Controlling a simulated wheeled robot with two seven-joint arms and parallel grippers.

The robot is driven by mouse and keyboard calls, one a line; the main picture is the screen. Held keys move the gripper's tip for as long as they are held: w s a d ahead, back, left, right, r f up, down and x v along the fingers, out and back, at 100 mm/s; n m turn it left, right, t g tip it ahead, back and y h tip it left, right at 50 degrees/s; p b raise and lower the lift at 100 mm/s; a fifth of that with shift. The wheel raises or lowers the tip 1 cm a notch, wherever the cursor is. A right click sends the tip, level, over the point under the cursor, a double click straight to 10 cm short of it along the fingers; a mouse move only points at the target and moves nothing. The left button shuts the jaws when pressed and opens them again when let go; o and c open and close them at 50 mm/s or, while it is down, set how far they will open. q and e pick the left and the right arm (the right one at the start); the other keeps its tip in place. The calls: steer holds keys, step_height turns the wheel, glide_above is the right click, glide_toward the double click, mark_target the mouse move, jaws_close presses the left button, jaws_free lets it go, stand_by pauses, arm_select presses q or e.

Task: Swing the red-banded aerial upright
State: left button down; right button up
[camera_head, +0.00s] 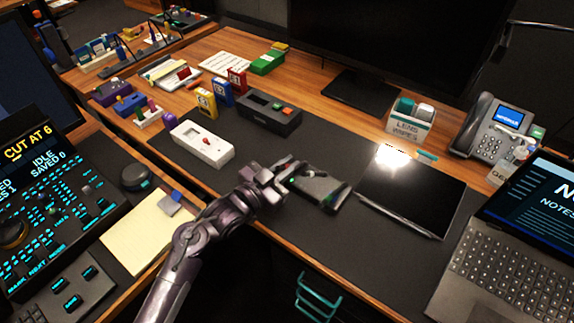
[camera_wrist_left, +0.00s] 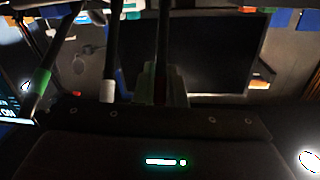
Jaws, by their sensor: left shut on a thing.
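A dark box-shaped device (camera_head: 318,187) sits on the black desk mat in the head view. In the left wrist view the device's dark top (camera_wrist_left: 130,152) carries a small lit display. A green-banded aerial (camera_wrist_left: 46,70) leans at the left and a white-banded aerial (camera_wrist_left: 110,60) stands beside it. My left gripper (camera_head: 281,174) is at the device's left end, shut on what looks like the red-banded aerial. The fingers hide much of the aerial. My right gripper is not in view.
A white box with a red switch (camera_head: 203,143) and a dark box with buttons (camera_head: 268,114) stand behind left. A black tablet (camera_head: 412,192) lies right of the device, with a laptop (camera_head: 510,240) beyond. The mat in front is clear.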

arm_select(q)
steer(key=shift+w+r+p, duration=0.1)
steer(key=shift+r+p, duration=0.2)
steer(key=shift+p, duration=0.15)
steer(key=r+p, duration=0.1)
steer(key=p, duration=0.1)
steer(key=w+g+y+p, duration=0.1)
steer(key=p, duration=0.2)
steer(key=d+r+g+p, duration=0.1)
steer(key=p, duration=0.2)
steer(key=shift+w+r+y, duration=0.25)
steer(key=shift+r+y, duration=0.05)
steer(key=shift+y, duration=0.1)
steer(key=w+d+g+y+p, duration=0.1)
steer(key=p, duration=0.2)
steer(key=w+d+r+g+y+p, duration=0.1)
steer(key=p, duration=0.2)
steer(key=shift+w+n+g+p, duration=0.25)
steer(key=shift+n+g+p, duration=0.05)
steer(key=shift+n+g, duration=0.1)
steer(key=shift+w+d+g+y+p, duration=0.35)
steer(key=shift+w+g+y+p, duration=0.15)
steer(key=shift+g+y+p, duration=0.25)
steer(key=shift+w+d+f+p, duration=0.15)
steer(key=shift+w+p, duration=0.05)
steer(key=shift+p, duration=0.1)
